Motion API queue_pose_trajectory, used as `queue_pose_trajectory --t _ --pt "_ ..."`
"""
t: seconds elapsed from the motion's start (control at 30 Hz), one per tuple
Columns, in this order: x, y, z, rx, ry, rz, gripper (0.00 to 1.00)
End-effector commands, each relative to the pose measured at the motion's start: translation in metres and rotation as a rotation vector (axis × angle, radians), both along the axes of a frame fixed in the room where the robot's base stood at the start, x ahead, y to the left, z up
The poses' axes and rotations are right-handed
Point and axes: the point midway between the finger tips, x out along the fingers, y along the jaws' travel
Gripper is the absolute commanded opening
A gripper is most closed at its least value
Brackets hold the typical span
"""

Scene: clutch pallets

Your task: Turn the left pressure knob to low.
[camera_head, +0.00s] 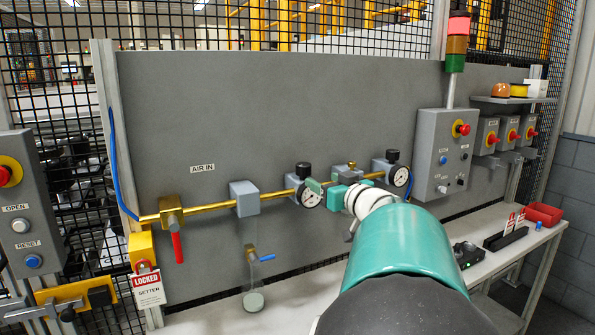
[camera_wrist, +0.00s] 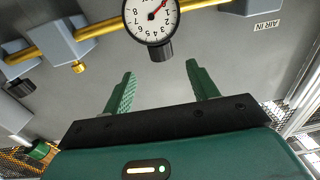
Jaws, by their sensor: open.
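The left pressure knob is a black knob (camera_head: 304,170) on top of the left regulator, above its round white gauge (camera_head: 310,195). In the wrist view, which is upside down, the same knob (camera_wrist: 161,51) hangs below the gauge (camera_wrist: 151,17), whose red needle points to the upper right. My gripper (camera_wrist: 161,70) is open and empty. Its two green fingers are spread on either side of the knob's line, with the knob just beyond the fingertips and no contact visible. In the head view my arm hides part of the area right of the left gauge.
A second regulator with a black knob (camera_head: 392,156) and gauge (camera_head: 399,177) stands to the right on the same brass pipe (camera_head: 273,194). A brass valve with a red handle (camera_head: 178,247) is at the left. A grey button box (camera_head: 444,150) stands farther right.

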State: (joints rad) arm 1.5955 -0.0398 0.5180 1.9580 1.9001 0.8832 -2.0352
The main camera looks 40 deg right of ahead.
Motion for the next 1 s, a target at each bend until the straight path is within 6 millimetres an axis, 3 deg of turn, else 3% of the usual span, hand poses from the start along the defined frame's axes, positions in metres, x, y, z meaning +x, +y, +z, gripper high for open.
queue_pose_trajectory --t 0.3,0.5,0.7,0.97,1.0 --pt "0.062 -0.017 -0.001 0.004 0.0 0.004 0.59" --pt "0.092 -0.024 -0.001 0.004 0.0 0.005 0.59" --pt "0.103 -0.027 -0.001 0.001 0.002 0.002 0.59" --pt "0.104 -0.027 0.0 0.001 0.003 0.002 0.59" --pt "0.104 -0.027 0.0 0.001 0.003 0.002 0.51"
